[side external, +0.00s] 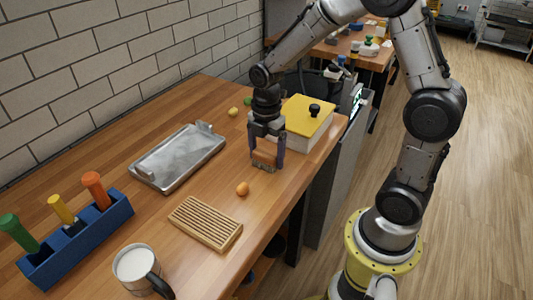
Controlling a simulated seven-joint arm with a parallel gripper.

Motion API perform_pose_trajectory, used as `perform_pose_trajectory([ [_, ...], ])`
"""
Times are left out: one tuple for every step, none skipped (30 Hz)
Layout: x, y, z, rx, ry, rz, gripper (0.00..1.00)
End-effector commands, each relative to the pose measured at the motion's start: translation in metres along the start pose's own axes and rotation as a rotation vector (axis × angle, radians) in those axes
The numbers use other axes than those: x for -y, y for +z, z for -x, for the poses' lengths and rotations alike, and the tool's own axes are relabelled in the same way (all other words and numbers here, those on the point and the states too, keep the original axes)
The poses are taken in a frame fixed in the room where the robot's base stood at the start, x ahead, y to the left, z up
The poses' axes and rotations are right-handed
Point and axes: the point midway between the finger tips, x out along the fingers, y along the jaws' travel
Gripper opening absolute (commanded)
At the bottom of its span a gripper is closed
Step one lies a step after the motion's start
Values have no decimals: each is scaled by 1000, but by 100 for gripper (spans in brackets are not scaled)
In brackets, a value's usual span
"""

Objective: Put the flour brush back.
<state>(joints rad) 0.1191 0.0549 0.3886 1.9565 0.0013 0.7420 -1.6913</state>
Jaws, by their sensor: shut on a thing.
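My gripper (266,164) points down over the wooden table, to the right of the metal tray. It is shut on a small brown, block-like piece (265,155) with a greyish lower edge, which looks like the flour brush. The fingers hide its ends, and I cannot tell whether it touches the table. A blue rack (78,250) at the front left holds tools with green (17,233), yellow (61,209) and orange (96,190) handles upright but tilted.
A metal tray (178,158) lies left of my gripper. A yellow-lidded box (306,119) stands close right of my gripper. A brick wall (110,65) bounds the back.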

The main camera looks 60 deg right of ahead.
Motion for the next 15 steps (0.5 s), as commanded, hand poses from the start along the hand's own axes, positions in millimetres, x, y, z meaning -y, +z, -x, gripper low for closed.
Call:
perform_pose_trajectory([
  [0,0,-1,0,0,0,35],
  [0,0,-2,0,-1,0,35],
  [0,0,-3,0,-1,0,35],
  [0,0,-4,0,-1,0,35],
  [0,0,-3,0,-1,0,92],
  [0,0,-3,0,-1,0,100],
  [0,0,-3,0,-1,0,100],
  [0,0,-3,0,-1,0,100],
  [0,0,-3,0,-1,0,100],
  [0,0,-3,0,-1,0,100],
  [0,0,-3,0,-1,0,100],
  [0,0,-3,0,-1,0,100],
  [0,0,-3,0,0,0,100],
  [0,0,-2,0,0,0,100],
  [0,0,0,0,1,0,100],
])
